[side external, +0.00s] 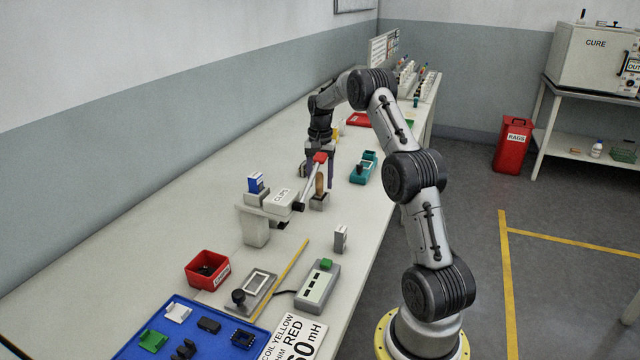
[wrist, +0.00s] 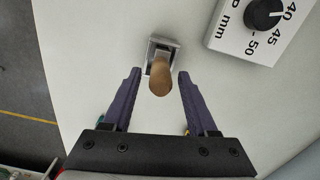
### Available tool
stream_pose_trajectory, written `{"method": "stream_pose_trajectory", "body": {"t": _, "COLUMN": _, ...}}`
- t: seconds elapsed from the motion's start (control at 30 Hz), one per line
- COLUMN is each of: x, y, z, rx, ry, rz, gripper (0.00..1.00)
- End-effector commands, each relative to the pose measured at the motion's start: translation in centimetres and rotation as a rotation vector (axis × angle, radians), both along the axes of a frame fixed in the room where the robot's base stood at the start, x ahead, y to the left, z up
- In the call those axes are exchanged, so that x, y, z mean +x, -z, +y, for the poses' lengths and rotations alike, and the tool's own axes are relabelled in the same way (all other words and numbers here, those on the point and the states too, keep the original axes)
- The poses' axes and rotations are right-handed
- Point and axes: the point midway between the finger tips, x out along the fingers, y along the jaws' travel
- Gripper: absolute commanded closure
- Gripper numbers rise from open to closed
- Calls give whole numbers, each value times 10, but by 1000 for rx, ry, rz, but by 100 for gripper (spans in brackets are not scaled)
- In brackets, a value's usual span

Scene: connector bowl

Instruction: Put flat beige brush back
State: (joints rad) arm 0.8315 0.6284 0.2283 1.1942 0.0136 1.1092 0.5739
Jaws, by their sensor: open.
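A beige handle, apparently the brush (side external: 320,184), stands upright in a small grey block (side external: 319,203) on the bench. In the wrist view the rounded handle (wrist: 160,78) points toward the camera, with the metal-grey block (wrist: 168,46) behind it. Its lower end and any bristles are hidden in the block. My gripper (wrist: 160,73) is open, its two purple fingers on either side of the handle with a gap on both sides. In the side view my gripper (side external: 318,172) is over the block, partly covered by a red-tipped lever.
The grey CLIPS device (side external: 283,199) with its red-tipped lever (side external: 320,157) stands close in front of my gripper. A white box with a black dial (wrist: 264,14) is near in the wrist view. A red bin (side external: 208,269) stands front left.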

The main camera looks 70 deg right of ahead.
Motion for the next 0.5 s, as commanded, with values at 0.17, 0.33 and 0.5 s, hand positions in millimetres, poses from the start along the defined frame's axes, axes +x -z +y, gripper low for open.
{"method": "stream_pose_trajectory", "body": {"t": 0.17, "x": 1, "y": -37, "z": -2, "rx": -5, "ry": 0, "rz": -5, "gripper": 41}}
{"method": "stream_pose_trajectory", "body": {"t": 0.33, "x": 1, "y": -71, "z": -2, "rx": -4, "ry": 0, "rz": -4, "gripper": 41}}
{"method": "stream_pose_trajectory", "body": {"t": 0.5, "x": 0, "y": -96, "z": -2, "rx": -2, "ry": 0, "rz": -1, "gripper": 41}}
